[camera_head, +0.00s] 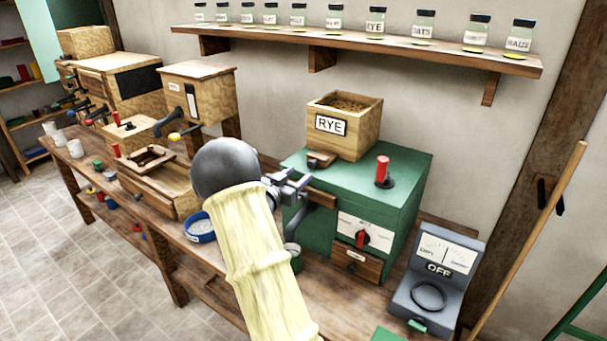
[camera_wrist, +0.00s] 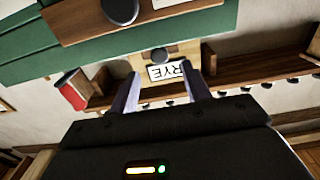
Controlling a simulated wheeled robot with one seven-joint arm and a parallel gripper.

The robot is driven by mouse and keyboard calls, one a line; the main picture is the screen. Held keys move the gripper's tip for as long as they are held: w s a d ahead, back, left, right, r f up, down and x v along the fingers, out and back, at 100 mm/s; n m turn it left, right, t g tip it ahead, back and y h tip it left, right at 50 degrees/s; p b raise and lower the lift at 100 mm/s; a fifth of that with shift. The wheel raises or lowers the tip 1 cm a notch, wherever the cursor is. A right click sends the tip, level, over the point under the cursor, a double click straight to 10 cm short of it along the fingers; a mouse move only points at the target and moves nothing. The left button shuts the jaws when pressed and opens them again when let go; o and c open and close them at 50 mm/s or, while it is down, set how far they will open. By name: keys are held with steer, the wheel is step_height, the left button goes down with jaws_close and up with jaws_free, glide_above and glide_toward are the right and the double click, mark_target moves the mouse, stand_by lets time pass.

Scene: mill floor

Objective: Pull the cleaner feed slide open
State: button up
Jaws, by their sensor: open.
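The green machine (camera_head: 405,200) carries a wooden hopper (camera_head: 345,118) labelled RYE. A small wooden slide-like piece (camera_head: 321,160) sits at the hopper's foot. A wooden front piece (camera_head: 322,198) is set in the machine's upper left front; the wrist view shows a wooden piece with a dark round knob (camera_wrist: 120,10). No label that I can read says which is the cleaner feed slide. My gripper (camera_head: 298,182) is open in front of the green machine, partly hidden by my arm. In the wrist view its fingers (camera_wrist: 160,88) are apart, with the RYE label beyond, and nothing shows between them.
A red-handled lever (camera_head: 382,170) stands on the machine top. A blue bowl (camera_head: 200,228) and an open wooden box (camera_head: 160,185) lie to the left. A jar shelf (camera_head: 400,48) runs above.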

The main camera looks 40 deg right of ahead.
steer(key=b+v, duration=0.2)
steer(key=v, duration=1)
steer(key=shift+a, duration=0.1)
steer(key=a+f+n+t+y+p, duration=0.1)
steer(key=a+f+n+t+y, duration=0.15)
steer(key=a+n+y, duration=0.4)
steer(key=a+f+n+t+y+p, duration=0.1)
steer(key=a+n+t+y, duration=0.2)
steer(key=a+y, duration=0.7)
steer(key=s+a+f+n+g, duration=0.1)
steer(key=s+a+n+g, duration=0.2)
steer(key=s, duration=0.5)
steer(key=s+a+f+n+g+y+p, duration=0.1)
steer(key=s+a+n+g, duration=0.2)
steer(key=s+a, duration=0.3)
steer(key=s+g, duration=0.1)
steer(key=s, duration=0.2)
steer(key=shift+s+f, duration=0.15)
steer(key=shift+f, duration=0.05)
